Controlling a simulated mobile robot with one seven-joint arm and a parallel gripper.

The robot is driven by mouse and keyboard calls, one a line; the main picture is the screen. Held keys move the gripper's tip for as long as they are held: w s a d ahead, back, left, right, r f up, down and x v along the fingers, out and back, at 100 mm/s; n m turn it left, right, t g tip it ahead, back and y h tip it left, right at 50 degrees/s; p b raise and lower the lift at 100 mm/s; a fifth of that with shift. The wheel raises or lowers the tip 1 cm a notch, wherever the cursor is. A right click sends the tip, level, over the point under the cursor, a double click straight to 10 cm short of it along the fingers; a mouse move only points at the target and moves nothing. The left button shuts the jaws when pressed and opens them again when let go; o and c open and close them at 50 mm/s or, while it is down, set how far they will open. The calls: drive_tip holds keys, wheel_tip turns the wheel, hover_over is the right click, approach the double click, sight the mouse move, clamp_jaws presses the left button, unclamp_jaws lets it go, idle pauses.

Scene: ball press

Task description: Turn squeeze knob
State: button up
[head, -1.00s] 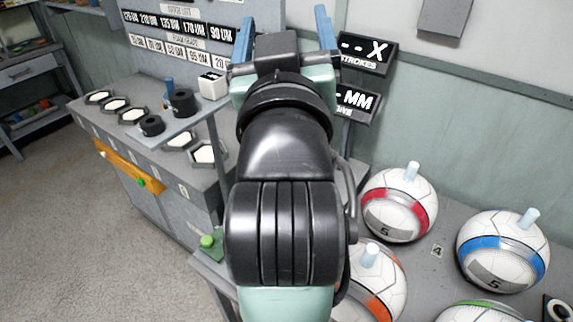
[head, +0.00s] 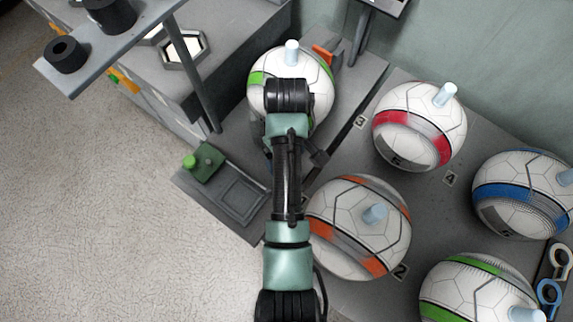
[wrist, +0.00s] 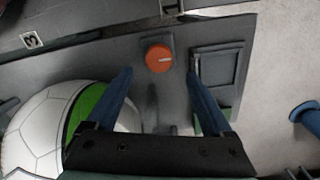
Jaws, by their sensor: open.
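The squeeze knob (wrist: 159,58) is a round orange-red dial with a pale pointer line in the wrist view. It stands on a grey panel, pointer toward the right. My gripper (wrist: 158,75) is open, with one blue finger to the left and one to the right of the knob in the picture. The knob shows between and slightly beyond the fingertips, and I see no contact. In the head view my arm covers that spot, so I cannot make out the knob or the fingers there.
A white-green ball (head: 262,98) sits by my arm; it also shows in the wrist view (wrist: 40,125). A shallow tray (head: 262,207) and a green button box (head: 208,163) lie left of my arm. An orange-striped ball (head: 345,235) and red-striped ball (head: 400,110) stand right.

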wheel_tip(320, 180, down, 7)
drive_tip(key=shift+w+f, duration=0.1)
drive_tip(key=shift+f, duration=0.05)
clamp_jaws()
idle(0.5)
